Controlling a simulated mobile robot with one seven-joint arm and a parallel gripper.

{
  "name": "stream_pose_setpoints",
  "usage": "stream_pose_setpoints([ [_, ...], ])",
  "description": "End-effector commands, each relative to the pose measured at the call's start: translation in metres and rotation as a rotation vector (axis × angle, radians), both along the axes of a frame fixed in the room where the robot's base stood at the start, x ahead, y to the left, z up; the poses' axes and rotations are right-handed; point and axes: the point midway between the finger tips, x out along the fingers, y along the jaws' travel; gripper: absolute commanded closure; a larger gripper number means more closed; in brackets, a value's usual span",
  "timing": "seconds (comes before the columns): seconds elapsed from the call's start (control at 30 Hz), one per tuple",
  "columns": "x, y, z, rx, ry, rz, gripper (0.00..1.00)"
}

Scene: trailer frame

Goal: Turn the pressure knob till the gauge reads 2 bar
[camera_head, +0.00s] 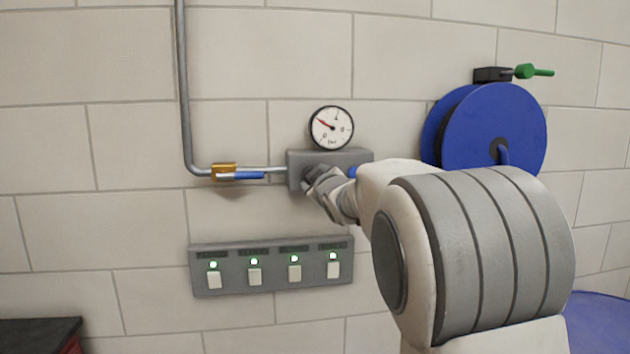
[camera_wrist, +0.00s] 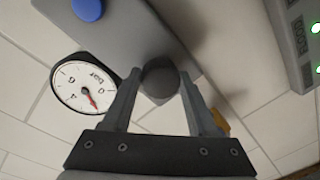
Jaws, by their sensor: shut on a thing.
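The gauge (camera_head: 331,127) is a round white dial above a grey box (camera_head: 330,158) on the wall. Its red needle points up and left, between the 0 and the 4, at about 2 bar; the exact reading is too small to tell. The dial also shows, turned over, in the wrist view (camera_wrist: 83,83). The dark round pressure knob (camera_wrist: 160,79) sits on the box between my fingertips. My gripper (camera_wrist: 160,82) is shut on it. In the head view my gripper (camera_head: 318,183) is at the box's front and hides the knob.
A blue-handled brass valve (camera_head: 224,171) sits on the pipe left of the box. A blue part (camera_head: 352,172) is at the box's right. Below is a switch panel (camera_head: 272,285) with lit green lamps. A blue hose reel (camera_head: 470,132) hangs at right.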

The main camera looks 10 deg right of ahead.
Motion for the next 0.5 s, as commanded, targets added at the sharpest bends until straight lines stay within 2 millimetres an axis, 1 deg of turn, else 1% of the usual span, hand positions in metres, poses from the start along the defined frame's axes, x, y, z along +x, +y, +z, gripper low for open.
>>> stream_pose_setpoints([
  [0.17,0.0001,0.0002,-0.0007,0.001,0.002,-0.001,0.97],
  [0.2,0.0001,0.0002,-0.0007,0.001,0.001,0.0,0.34],
  [0.27,0.0001,0.0002,-0.0007,0.001,0.001,0.0,0.23],
  [0.3,0.0001,0.0003,-0.0006,0.001,0.001,0.0,0.16],
  [0.33,0.0001,0.0002,-0.0006,0.001,0.001,0.0,0.11],
  [0.5,0.0001,0.0001,-0.0004,0.002,0.002,0.0,0.11],
])
